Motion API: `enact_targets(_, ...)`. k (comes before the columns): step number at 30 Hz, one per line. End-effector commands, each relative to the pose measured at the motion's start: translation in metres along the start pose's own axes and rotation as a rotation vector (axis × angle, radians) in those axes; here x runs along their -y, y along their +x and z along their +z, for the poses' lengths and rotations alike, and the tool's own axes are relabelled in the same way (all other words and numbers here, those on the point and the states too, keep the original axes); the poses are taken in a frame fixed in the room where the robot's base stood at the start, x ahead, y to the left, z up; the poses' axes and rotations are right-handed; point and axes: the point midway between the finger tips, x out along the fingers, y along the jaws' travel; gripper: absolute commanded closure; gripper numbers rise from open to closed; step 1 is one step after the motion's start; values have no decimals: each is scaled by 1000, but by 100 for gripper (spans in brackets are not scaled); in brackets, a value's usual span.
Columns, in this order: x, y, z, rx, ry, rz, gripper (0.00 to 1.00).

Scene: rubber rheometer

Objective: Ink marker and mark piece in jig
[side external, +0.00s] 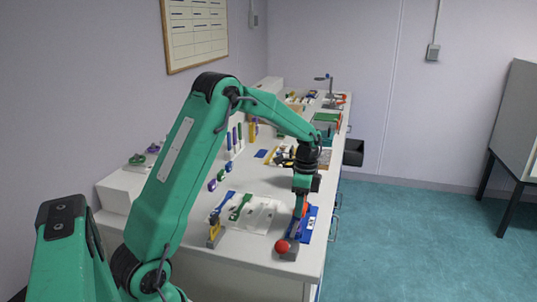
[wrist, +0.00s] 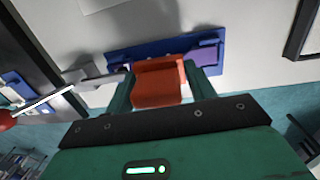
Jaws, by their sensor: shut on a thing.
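My gripper (side external: 302,203) is shut on an orange block-like grip (wrist: 158,82), seen between its two green fingers in the wrist view. This may be the marker; its lower end is hidden. A narrow grey part shows to the left of the grip, but I cannot tell whether they are joined. Below and beside my gripper is a blue plate (side external: 312,222), perhaps the jig or ink pad. It also shows in the wrist view (wrist: 122,61), with a purple piece (wrist: 203,54) at its right end. I cannot tell whether the grip touches the plate.
A red ball (side external: 282,246) on a rod stands by a grey block (side external: 290,254) near the bench's front edge. A clear sheet (side external: 262,215) with green and blue tools lies left of the plate. Racks and bottles fill the back; floor lies beyond the right edge.

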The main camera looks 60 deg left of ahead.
Motion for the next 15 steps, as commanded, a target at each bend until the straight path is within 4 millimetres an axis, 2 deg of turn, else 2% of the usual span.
enact_targets(15, 0, 4, 0, 0, 0, 0, 60)
